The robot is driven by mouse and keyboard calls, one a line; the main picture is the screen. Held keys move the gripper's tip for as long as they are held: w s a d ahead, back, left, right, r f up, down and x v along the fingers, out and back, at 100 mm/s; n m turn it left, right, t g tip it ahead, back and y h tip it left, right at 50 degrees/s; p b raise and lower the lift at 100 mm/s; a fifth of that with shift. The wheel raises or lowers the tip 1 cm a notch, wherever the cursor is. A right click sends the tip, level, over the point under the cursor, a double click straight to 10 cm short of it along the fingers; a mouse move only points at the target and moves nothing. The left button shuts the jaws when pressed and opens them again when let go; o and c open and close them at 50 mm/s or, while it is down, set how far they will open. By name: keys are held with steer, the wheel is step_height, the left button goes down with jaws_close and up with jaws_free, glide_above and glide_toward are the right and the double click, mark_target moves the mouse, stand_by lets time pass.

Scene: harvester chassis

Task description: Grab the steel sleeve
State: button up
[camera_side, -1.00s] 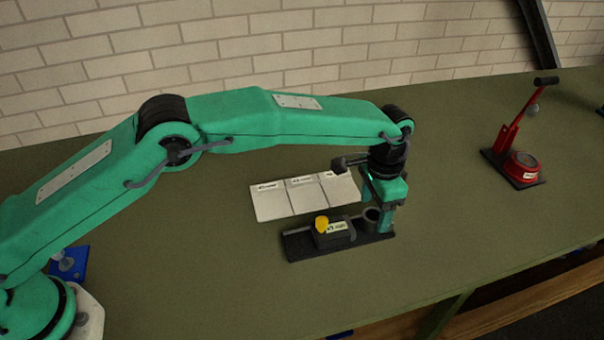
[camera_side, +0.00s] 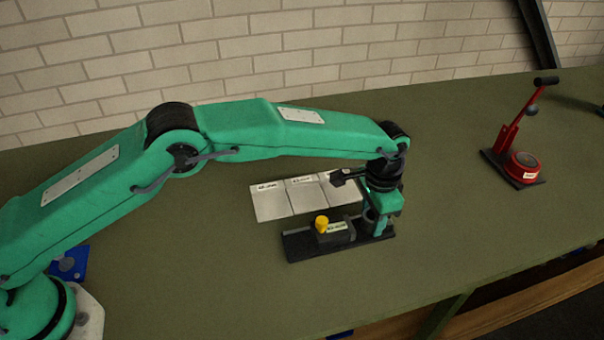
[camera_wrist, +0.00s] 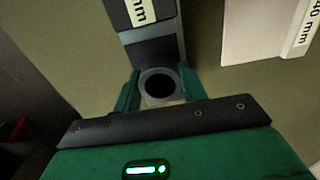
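The steel sleeve (camera_wrist: 147,77) shows in the wrist view as a grey ring with a dark bore, seen from above. It stands upright at one end of a dark fixture (camera_wrist: 155,50). My gripper (camera_wrist: 159,82) is low around it, with one green finger on each side. The fingers look open, with little room between them and the sleeve; contact cannot be made out. In the side view my gripper (camera_side: 378,225) is over the right end of the fixture (camera_side: 300,247), and the sleeve (camera_side: 369,215) is mostly hidden behind a finger.
The fixture carries a dark block with a yellow knob (camera_side: 321,223) left of the sleeve. Pale labelled panels (camera_side: 272,203) lie behind it. A red lever press (camera_side: 522,167) stands far right. The green bench is clear in front.

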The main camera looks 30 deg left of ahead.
steer(key=c, duration=0.6)
steer(key=shift+r, duration=0.1)
steer(key=shift+r, duration=0.7)
step_height(320, 180, up, 3)
steer(key=shift+f, duration=0.1)
steer(key=s+d+r, duration=0.4)
steer(key=s+r, duration=0.2)
steer(key=s, duration=0.5)
steer(key=shift+d+r, duration=0.2)
steer(key=shift+r, duration=0.15)
steer(key=shift+w, duration=0.1)
